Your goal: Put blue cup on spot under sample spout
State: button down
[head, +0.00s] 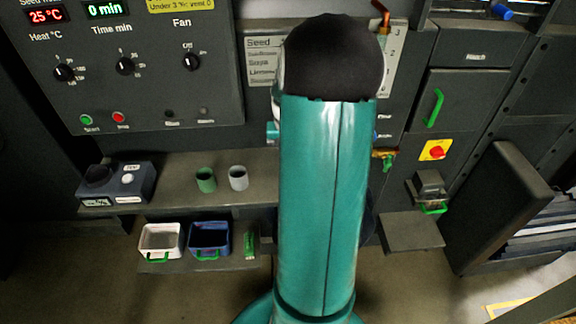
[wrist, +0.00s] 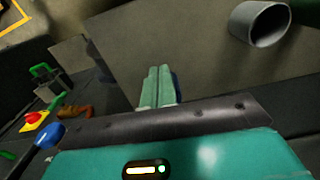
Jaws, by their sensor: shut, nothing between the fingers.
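My gripper (wrist: 157,72) is shut in the wrist view, its two green fingers side by side with nothing held. A thin blue sliver (wrist: 176,84) shows just right of the fingers, mostly hidden behind them; it may be the blue cup, but I cannot tell whether they touch. No whole blue cup shows in the head view, where my teal arm covers the middle of the scene and hides my gripper. A brass fitting (head: 386,160) with a green handle shows right of my arm; I cannot tell whether it is the sample spout. The spot under the spout is not identifiable.
A green cup (head: 205,180) and a grey cup (head: 238,178) stand on the shelf (head: 160,204) left of my arm. The grey cup also shows in the wrist view (wrist: 262,24). White (head: 161,225) and blue (head: 195,225) bins sit lower. A dark panel (head: 497,205) stands right.

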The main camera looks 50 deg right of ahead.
jog(key=shift+r, duration=0.7)
jog(key=w+a+r+n+t+h, duration=0.1)
jog(key=w+a+r+n, duration=0.1)
jog(key=a+r, duration=0.55)
jog(key=w+a+r+n+t+h, duration=0.1)
jog(key=w+a+r+n, duration=0.2)
jog(key=a, duration=0.8)
jog(key=s+a+r+n+t+y, duration=0.1)
jog(key=s+a+r+n, duration=0.1)
jog(key=s+a, duration=0.3)
jog(key=s+a+r+n+t+y, duration=0.1)
jog(key=s+a+r+n+t, duration=0.1)
jog(key=a, duration=1.1)
notch_tip(320, 180, up, 3)
jog(key=s+n, duration=0.1)
jog(key=s, duration=0.1)
jog(key=shift+s+a+t, duration=0.25)
jog(key=shift+s+t, duration=0.05)
jog(key=shift+s, duration=0.1)
jog(key=shift+d, duration=0.2)
